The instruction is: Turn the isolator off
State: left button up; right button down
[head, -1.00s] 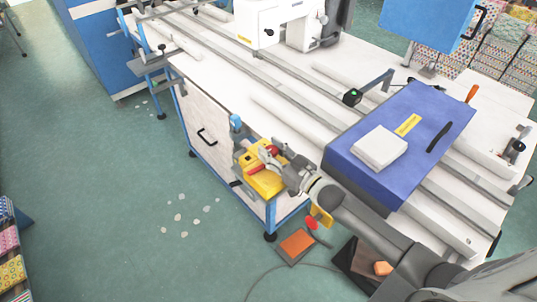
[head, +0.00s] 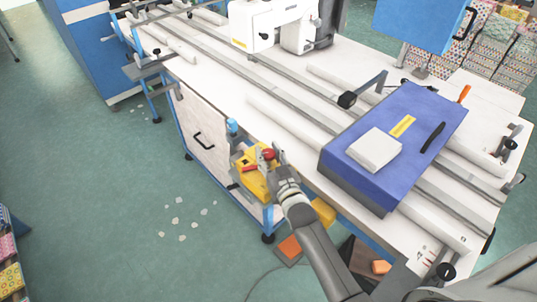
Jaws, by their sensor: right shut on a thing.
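The isolator is a yellow box (head: 249,186) with red parts, mounted on the front side of the white sewing bench near its corner. My right gripper (head: 268,163) is at the isolator, shut on its red handle (head: 268,154). The fingers and wrist hide part of the box, so the handle's exact angle is hard to tell. My left gripper does not show.
A blue box (head: 378,178) with a white pad lies on the bench above my right arm. A small blue-topped part (head: 232,126) stands just beyond the isolator. An orange pedal (head: 289,247) is on the floor below.

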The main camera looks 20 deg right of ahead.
jog(key=shift+r, duration=0.25)
jog(key=c, duration=1.2)
grip_release()
jog(key=shift+c, duration=0.2)
jog(key=o, duration=0.3)
jog(key=shift+f, duration=0.15)
jog(key=s, duration=1.2)
jog(key=shift+d, duration=0.25)
